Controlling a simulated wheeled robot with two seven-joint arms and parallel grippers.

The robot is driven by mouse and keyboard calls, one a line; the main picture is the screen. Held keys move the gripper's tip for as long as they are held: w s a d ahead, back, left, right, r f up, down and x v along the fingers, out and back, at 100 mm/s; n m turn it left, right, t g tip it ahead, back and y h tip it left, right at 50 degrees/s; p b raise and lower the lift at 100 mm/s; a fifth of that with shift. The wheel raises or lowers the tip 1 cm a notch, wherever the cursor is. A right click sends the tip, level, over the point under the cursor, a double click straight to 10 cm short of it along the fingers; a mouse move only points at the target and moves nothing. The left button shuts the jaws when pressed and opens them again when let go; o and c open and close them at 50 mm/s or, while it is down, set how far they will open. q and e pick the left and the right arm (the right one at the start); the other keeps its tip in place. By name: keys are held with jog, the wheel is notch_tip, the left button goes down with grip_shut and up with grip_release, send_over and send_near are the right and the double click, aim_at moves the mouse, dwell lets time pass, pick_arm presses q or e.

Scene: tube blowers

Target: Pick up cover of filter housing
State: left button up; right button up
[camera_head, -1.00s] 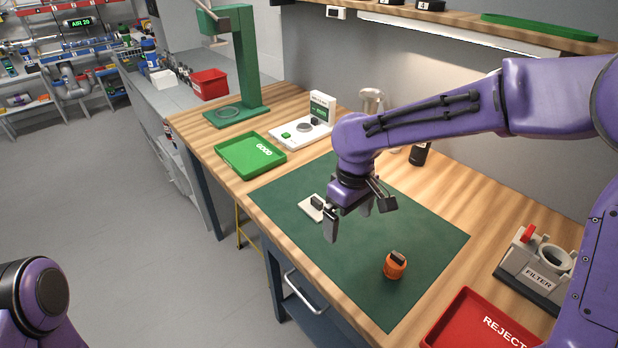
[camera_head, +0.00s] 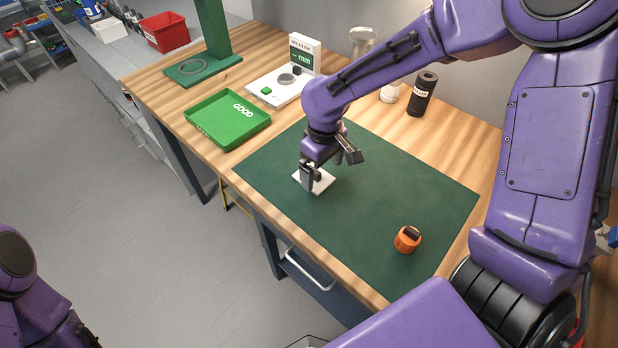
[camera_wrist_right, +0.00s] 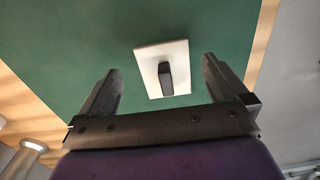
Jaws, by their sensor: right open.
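The cover, a white square plate with a black upright grip, lies on the green mat (camera_head: 375,200) beneath my right gripper. In the head view the plate (camera_head: 325,185) is partly hidden by the gripper. In the right wrist view the cover (camera_wrist_right: 148,58) and its black grip (camera_wrist_right: 166,78) show between the two fingers. My right gripper (camera_head: 327,170) is open and empty, its fingers (camera_wrist_right: 162,68) on either side of the grip with gaps to it. Whether the fingertips are level with the grip I cannot tell. My left gripper is out of view; only part of the left arm shows.
An orange part with a black top (camera_head: 407,239) stands on the mat at the right. The mat between cover and orange part is clear.

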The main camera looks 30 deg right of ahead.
jog(key=f, duration=0.2)
jog(key=shift+w+a+f, duration=0.15)
jog(key=shift+a+f, duration=0.05)
jog(key=shift+f, duration=0.15)
jog(key=shift+a+f, duration=0.1)
jog(key=shift+a, duration=0.05)
jog(key=shift+c, duration=0.3)
jog(key=c, duration=1.1)
